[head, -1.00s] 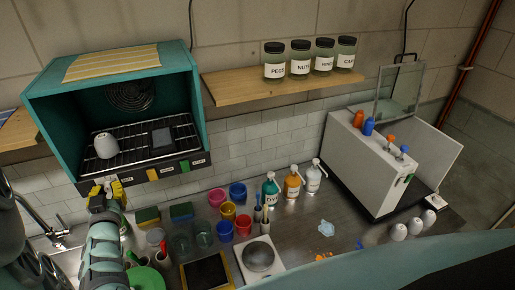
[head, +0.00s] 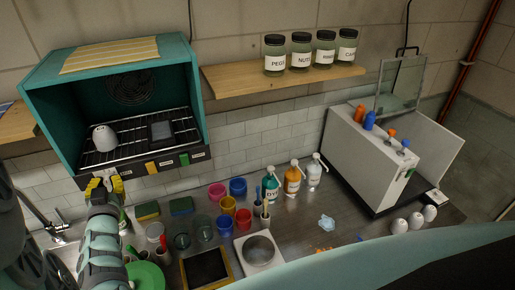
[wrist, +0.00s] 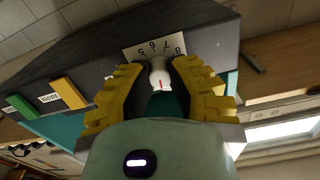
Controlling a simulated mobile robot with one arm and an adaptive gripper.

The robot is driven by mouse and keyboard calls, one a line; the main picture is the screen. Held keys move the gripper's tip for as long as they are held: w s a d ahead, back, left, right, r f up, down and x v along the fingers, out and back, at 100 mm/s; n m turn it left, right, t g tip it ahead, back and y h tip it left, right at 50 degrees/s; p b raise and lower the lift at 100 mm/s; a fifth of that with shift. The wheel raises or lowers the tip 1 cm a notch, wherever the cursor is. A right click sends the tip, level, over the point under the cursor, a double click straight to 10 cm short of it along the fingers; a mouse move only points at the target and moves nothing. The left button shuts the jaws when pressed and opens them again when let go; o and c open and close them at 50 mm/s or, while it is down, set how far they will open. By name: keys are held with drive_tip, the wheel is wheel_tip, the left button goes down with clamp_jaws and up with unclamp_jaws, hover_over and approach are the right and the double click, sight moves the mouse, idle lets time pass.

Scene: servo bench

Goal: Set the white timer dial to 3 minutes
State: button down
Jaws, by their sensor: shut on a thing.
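The white timer dial (wrist: 158,75) is a small round knob with a red mark, on the dark front panel of the teal oven (head: 40,125). Part of its scale plate (wrist: 146,47) shows the numbers 5 to 8. The red mark is on the side of the knob away from these numbers, and the number it points at cannot be read. My gripper (wrist: 159,69) has its yellow fingers closed on the dial, one on each side. In the head view my gripper (head: 105,184) is at the panel's left end and hides the dial.
The panel also carries a yellow key (head: 152,168) and a green key (head: 184,159). A white object (head: 104,138) and a dark block (head: 161,130) are on the oven rack. Below are sponges, cups and a green lid (head: 145,275). The wooden shelf (head: 280,82) holds labelled jars.

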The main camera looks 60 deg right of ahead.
drive_tip(key=m+b, duration=0.2)
drive_tip(key=m, duration=0.1)
drive_tip(key=m+b, duration=0.1)
drive_tip(key=shift+d+f+m, duration=0.1)
drive_tip(key=shift+f+m, duration=0.15)
drive_tip(key=shift+m, duration=0.05)
drive_tip(key=m+b, duration=0.4)
drive_tip(key=shift+s+m, duration=0.1)
drive_tip(key=shift+m, duration=0.2)
drive_tip(key=m+b, duration=0.2)
drive_tip(key=m, duration=0.1)
drive_tip(key=shift+m, duration=0.3)
drive_tip(key=shift+r+m+b, duration=0.1)
drive_tip(key=shift+m+b, duration=1.25)
drive_tip(key=shift+m, duration=0.25)
drive_tip(key=c, duration=0.8)
unclamp_jaws()
drive_tip(key=shift+r, duration=0.1)
